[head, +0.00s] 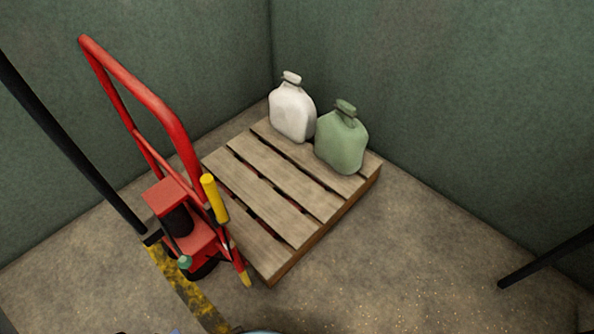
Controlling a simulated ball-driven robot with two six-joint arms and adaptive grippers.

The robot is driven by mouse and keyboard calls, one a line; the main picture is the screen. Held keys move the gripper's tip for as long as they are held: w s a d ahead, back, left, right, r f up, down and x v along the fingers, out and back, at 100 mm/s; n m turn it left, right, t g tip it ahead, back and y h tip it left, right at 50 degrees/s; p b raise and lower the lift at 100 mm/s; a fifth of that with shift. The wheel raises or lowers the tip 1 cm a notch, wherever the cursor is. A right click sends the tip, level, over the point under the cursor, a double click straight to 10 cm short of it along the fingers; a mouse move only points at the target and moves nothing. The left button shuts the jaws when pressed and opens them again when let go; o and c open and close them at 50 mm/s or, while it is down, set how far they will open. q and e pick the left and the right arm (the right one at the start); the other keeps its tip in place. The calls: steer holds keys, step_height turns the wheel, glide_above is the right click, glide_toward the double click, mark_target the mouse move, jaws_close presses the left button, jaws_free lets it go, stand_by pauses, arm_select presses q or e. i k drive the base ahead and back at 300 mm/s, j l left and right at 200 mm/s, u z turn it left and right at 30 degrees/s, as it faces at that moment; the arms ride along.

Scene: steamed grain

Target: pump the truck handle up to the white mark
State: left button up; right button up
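A red pallet truck (178,192) stands at the left of the pallet in the head view. Its tall red loop handle (140,90) leans up toward the upper left. A yellow grip (214,198) sticks up on the truck's right side, and a small green knob (184,262) sits low at its front. Red parts show between the slats of the wooden pallet (285,170). I cannot make out a white mark on the truck. Neither of my grippers is in view.
A white jug (292,112) and a green jug (341,144) stand on the pallet's far side. Green walls (440,80) close the back. A worn yellow floor stripe (185,290) runs before the truck. Floor at right is clear.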

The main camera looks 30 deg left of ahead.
mark_target(10, 77)
steer(key=k+j+z, duration=0.15)
steer(key=z, duration=0.3)
steer(key=k+j+z, duration=0.1)
steer(key=k+z, duration=0.15)
steer(key=z, duration=0.2)
steer(key=k+z, duration=0.25)
steer(key=z, duration=0.2)
steer(key=k+j, duration=0.25)
steer(key=k, duration=0.25)
steer(key=k+j+z, duration=0.1)
steer(key=k+j, duration=0.15)
steer(key=k, duration=0.25)
steer(key=k+j+u, duration=0.65)
steer(key=j+u, duration=0.15)
steer(key=j, duration=0.15)
steer(key=k+j+u, duration=0.25)
steer(key=i+j, duration=0.1)
